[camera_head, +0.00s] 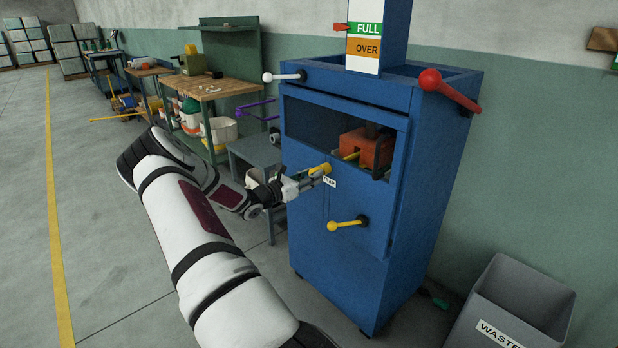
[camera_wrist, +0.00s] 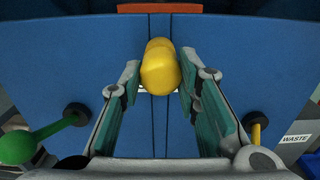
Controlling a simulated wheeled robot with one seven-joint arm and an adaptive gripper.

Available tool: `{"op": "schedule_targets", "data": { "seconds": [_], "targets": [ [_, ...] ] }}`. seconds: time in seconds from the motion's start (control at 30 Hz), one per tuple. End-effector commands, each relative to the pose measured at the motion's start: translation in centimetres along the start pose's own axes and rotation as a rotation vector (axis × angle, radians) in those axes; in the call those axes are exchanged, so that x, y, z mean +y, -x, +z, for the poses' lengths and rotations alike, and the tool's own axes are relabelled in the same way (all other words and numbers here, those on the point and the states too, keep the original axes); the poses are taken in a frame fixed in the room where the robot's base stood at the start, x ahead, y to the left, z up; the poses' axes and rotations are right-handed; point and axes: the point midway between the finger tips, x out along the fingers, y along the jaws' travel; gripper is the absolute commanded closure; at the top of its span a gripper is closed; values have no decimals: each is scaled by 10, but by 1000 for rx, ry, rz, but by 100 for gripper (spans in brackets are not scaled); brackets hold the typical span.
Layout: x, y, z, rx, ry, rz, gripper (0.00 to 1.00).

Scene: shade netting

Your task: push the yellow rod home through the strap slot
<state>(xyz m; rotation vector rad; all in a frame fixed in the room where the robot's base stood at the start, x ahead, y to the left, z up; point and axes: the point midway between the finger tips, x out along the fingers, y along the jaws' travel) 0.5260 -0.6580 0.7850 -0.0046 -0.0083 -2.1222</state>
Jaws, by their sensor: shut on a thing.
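The yellow rod (camera_head: 321,169) shows its rounded knob end at the front of the blue machine, just above a small white label. In the wrist view the knob (camera_wrist: 160,68) fills the space between the two fingertips. My gripper (camera_head: 308,179) is shut on this knob from the front left; the fingers (camera_wrist: 158,78) lie on both sides of it. A thin yellow piece (camera_head: 351,156) shows inside the window beside an orange block (camera_head: 367,148). I cannot tell how deep the rod sits. The strap slot itself is hidden behind the knob and gripper.
The blue machine (camera_head: 345,250) carries a yellow-knobbed lever (camera_head: 346,224) below the gripper, a white-knobbed lever (camera_head: 283,77) and a red-knobbed lever (camera_head: 450,90). A green-knobbed lever (camera_wrist: 40,140) shows in the wrist view. A grey waste bin (camera_head: 520,305) stands right.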

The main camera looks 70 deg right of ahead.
Motion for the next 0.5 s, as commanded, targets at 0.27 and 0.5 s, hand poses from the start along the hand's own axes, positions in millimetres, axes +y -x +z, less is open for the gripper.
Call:
{"op": "schedule_targets", "data": {
  "seconds": [0.27,0.5],
  "targets": [
    [0,-4,1,-3,0,0,100],
    [0,-4,1,-3,0,0,47]
  ]
}}
